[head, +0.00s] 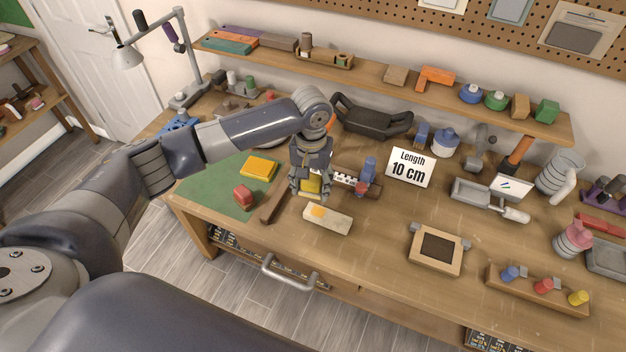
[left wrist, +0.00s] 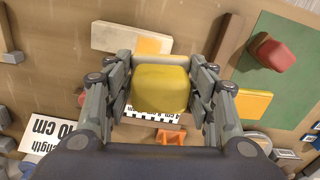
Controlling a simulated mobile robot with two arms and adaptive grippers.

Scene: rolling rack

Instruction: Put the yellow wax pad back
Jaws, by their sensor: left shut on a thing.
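A yellow block, which looks like the wax pad, is between the fingers of my left gripper (head: 310,192). It fills the middle of the left wrist view (left wrist: 160,88), with fingers on both sides. In the head view the yellow block (head: 312,183) is partly hidden by the fingers. My left gripper is shut on it and points down over the workbench (head: 390,290), behind a pale wooden board (head: 339,221) with an orange-yellow patch. I cannot tell the block's exact height above the bench. My right gripper is not in view.
A green mat (head: 205,188) on the left holds a flat yellow-orange slab (head: 259,167) and a red block (head: 243,197). A dark wooden bar (head: 273,206) lies beside the pale board. A "10 cm" card (head: 409,167) stands to the right. The front middle of the bench is clear.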

